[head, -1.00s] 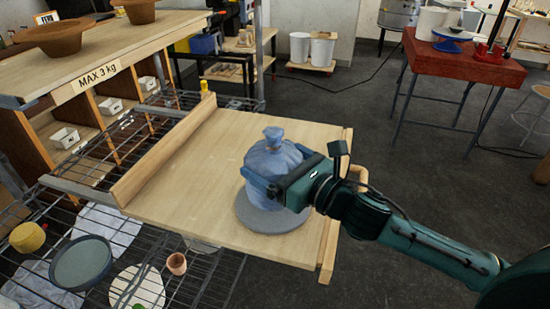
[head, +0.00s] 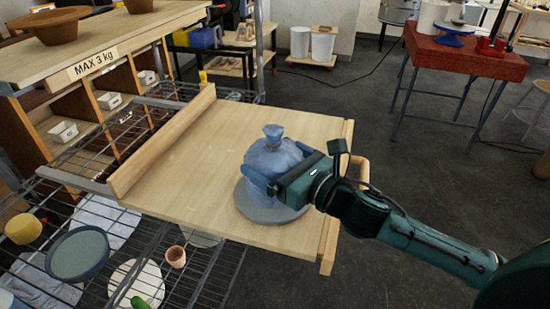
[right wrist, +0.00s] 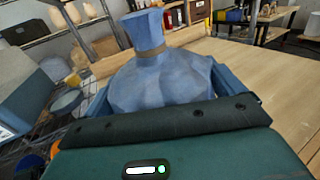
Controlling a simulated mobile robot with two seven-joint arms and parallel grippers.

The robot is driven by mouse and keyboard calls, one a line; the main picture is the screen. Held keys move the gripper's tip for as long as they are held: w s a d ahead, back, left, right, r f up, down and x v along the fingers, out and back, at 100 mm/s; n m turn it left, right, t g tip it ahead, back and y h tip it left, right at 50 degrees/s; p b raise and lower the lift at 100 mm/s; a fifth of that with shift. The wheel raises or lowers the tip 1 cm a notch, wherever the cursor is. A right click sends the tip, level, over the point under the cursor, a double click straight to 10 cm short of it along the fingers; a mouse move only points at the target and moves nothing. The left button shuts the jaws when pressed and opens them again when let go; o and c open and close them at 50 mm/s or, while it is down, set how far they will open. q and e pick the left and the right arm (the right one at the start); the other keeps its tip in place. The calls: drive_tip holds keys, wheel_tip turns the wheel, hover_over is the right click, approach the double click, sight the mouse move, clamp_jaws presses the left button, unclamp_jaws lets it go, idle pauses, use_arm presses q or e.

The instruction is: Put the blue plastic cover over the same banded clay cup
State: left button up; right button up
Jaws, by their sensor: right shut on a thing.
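The blue plastic cover (head: 273,157) stands upright on a round grey disc (head: 262,211) on the wooden board. Its gathered top has a tan band, seen in the right wrist view (right wrist: 150,80). It hides whatever is inside, so no banded clay cup shows under it. My right gripper (head: 262,182) comes in from the right and is shut on the covered bundle, one finger on each side. My left gripper is not in view.
The wooden board (head: 190,175) has raised strips along its left and right edges and free room left of the disc. A wire rack (head: 215,275) below holds a small terracotta cup (head: 175,257) and a grey-topped round dish (head: 77,255). Clay bowls (head: 48,26) stand on the upper shelf.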

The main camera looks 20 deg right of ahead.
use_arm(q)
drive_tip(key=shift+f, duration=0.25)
use_arm(e)
drive_tip(key=shift+f, duration=0.35)
drive_tip(key=o, duration=0.6)
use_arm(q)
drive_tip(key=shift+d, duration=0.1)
use_arm(e)
drive_tip(key=shift+o, duration=0.2)
drive_tip(key=shift+s+d+f+b, duration=0.1)
drive_tip(key=shift+s+d+b, duration=0.1)
drive_tip(key=shift+s+b, duration=0.15)
drive_tip(key=b+v, duration=0.2)
drive_tip(key=v, duration=0.8)
drive_tip(key=shift+s, duration=0.15)
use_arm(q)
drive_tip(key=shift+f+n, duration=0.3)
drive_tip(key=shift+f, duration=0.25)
use_arm(e)
drive_tip(key=shift+v, duration=1.05)
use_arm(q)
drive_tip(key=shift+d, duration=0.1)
